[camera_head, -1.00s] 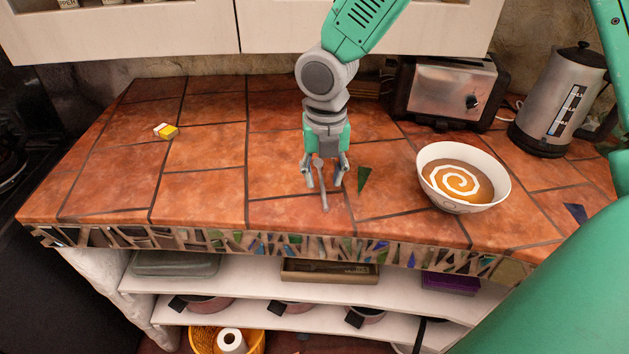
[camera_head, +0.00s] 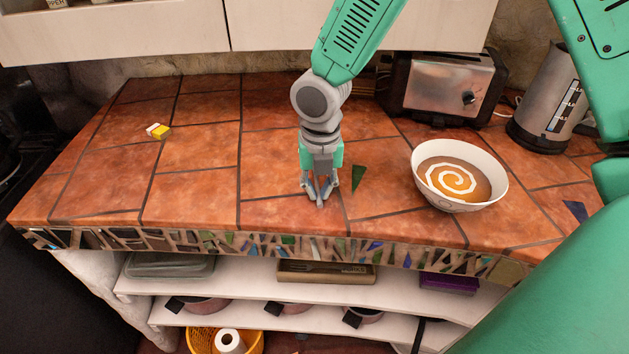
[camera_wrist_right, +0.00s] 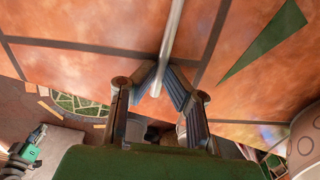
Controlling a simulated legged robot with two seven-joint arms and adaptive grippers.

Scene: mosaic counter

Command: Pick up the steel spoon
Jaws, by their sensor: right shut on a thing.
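My right gripper (camera_head: 319,192) points down at the counter, near its front edge and left of the bowl. Its fingers are closed together. In the right wrist view the steel spoon's thin, shiny handle (camera_wrist_right: 173,32) runs from the top edge down between the two fingertips (camera_wrist_right: 161,76), which are shut on it. In the head view the fingers hide most of the spoon. I cannot tell whether the spoon still touches the tiles. My left gripper is in neither view.
A white bowl of orange soup (camera_head: 427,189) stands to the right. A toaster (camera_head: 447,85) and a kettle (camera_head: 549,108) stand at the back right. A small yellow and white block (camera_head: 159,131) lies at the left. The tiles between are clear.

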